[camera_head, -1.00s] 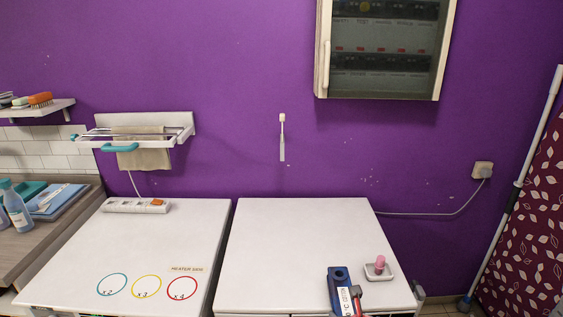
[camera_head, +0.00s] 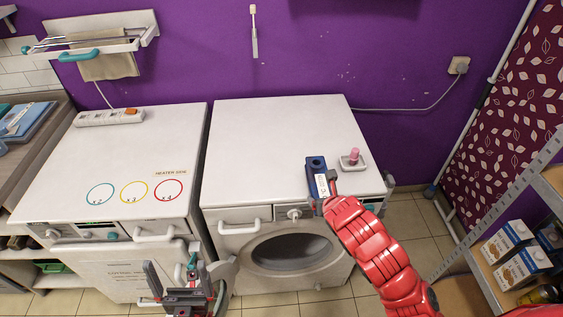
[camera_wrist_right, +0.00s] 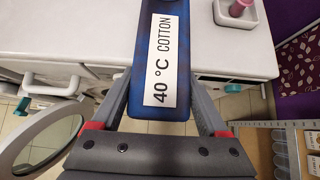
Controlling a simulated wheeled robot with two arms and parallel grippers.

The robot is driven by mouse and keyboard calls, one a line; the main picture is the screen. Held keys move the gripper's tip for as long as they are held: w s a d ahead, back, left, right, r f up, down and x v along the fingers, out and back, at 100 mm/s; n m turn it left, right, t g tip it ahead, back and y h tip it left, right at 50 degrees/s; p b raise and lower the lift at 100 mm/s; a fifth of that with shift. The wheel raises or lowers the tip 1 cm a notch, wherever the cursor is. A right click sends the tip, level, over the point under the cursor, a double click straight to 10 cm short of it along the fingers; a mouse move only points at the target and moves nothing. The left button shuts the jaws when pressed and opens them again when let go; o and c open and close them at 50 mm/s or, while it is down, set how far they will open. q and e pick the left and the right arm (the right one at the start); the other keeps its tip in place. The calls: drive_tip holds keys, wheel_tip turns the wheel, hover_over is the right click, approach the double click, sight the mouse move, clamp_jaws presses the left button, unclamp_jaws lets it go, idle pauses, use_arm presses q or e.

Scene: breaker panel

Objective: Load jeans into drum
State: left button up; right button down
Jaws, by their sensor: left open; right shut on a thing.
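A blue block with a white "40 °C COTTON" label (camera_head: 317,172), apparently the jeans, is at the front edge of the right white machine's top (camera_head: 272,150). My right gripper (camera_head: 325,196) is shut on its near end; the label also shows up close in the right wrist view (camera_wrist_right: 161,60). I cannot tell whether the block still touches the top. Below, the drum opening (camera_head: 292,250) is round and dark in the machine's front. Its round door (camera_wrist_right: 48,145) stands open to the left in the wrist view. My left gripper (camera_head: 172,275) is open and empty, left of the door.
A small white dish with a pink piece (camera_head: 354,157) sits right of the block. A left machine (camera_head: 115,160) carries coloured rings and a power strip (camera_head: 110,117). A shelf with cartons (camera_head: 508,240) stands at the right. Most of the right machine's top is clear.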

wheel_tip(320, 180, up, 9)
drive_tip(key=p, duration=0.7)
